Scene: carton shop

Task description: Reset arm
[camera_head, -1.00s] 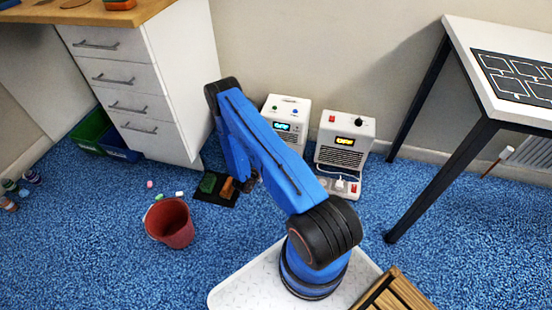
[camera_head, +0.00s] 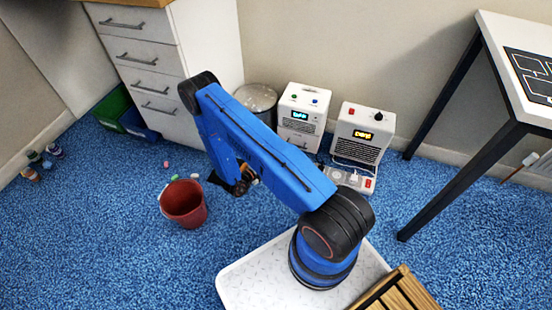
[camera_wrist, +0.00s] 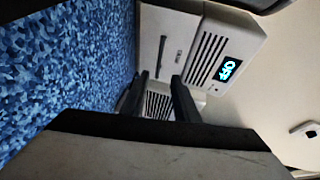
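My blue arm (camera_head: 265,150) is bent, with its elbow raised and its end hanging near the carpet. My gripper (camera_head: 243,187) is small and partly hidden by the arm in the head view, just right of the red bucket. In the wrist view, my gripper (camera_wrist: 160,88) shows two dark fingers spread apart, with nothing seen between them but the background. A white vented box with a lit cyan display (camera_wrist: 228,69) lies beyond the fingers.
The red bucket (camera_head: 183,207) stands on the blue carpet with small coloured pieces behind it. Two white device boxes (camera_head: 301,115) (camera_head: 360,135) stand by the wall. A white drawer unit (camera_head: 150,75) is at left, a black-legged table (camera_head: 490,40) at right, and a wooden crate (camera_head: 400,292) in front.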

